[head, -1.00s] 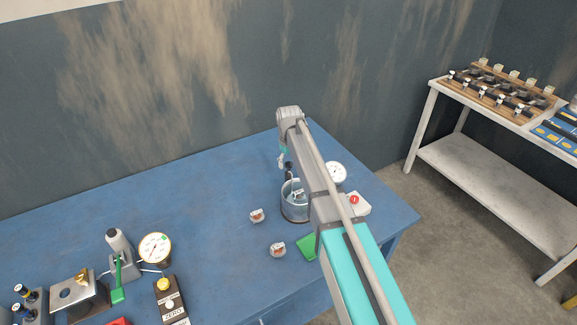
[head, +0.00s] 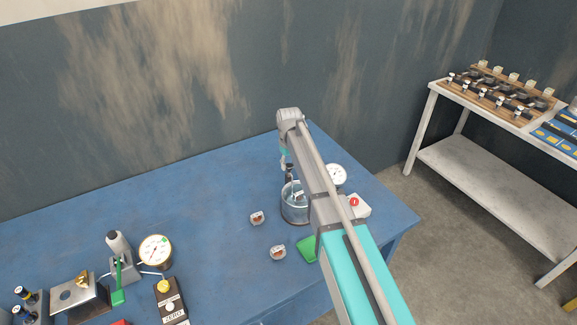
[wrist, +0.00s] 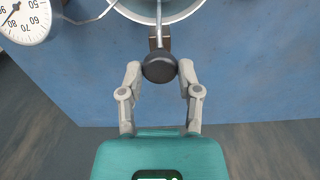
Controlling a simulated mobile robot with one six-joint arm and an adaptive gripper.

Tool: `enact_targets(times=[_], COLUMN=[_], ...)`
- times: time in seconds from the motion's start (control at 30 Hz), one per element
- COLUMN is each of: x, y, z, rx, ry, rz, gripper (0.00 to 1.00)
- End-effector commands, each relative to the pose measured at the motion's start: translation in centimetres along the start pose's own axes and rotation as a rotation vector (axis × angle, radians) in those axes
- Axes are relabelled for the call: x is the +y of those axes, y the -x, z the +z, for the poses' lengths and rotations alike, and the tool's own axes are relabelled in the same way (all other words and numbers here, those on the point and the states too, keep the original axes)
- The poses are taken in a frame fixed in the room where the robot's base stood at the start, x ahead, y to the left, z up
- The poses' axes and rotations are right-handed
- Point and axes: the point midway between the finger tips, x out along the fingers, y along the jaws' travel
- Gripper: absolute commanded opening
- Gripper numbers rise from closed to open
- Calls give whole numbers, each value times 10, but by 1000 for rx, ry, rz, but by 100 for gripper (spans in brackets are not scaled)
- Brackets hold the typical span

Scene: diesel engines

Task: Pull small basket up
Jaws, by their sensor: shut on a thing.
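A round metal pot (head: 295,212) stands on the blue table in the head view; its rim (wrist: 160,20) shows at the top of the wrist view. A black round knob (wrist: 160,70) on a thin metal rod lies just outside the rim in the wrist view. My gripper (wrist: 160,66) is shut on this knob, one finger on each side. In the head view my gripper (head: 287,168) is above the pot's back edge. The small basket (head: 298,190) shows only in part inside the pot; its height there is hard to tell.
A white dial gauge (head: 336,174) and a box with a red button (head: 356,204) stand right of the pot. A green pad (head: 307,249) is in front. The table's middle left is clear.

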Motion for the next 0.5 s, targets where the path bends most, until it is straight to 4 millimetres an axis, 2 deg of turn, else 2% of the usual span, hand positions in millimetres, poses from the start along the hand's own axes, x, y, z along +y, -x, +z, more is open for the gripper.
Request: enact_targets(times=[0.5], x=[1], y=[17], z=[0], rx=[-1], ry=[-1], rz=[2], gripper=[0])
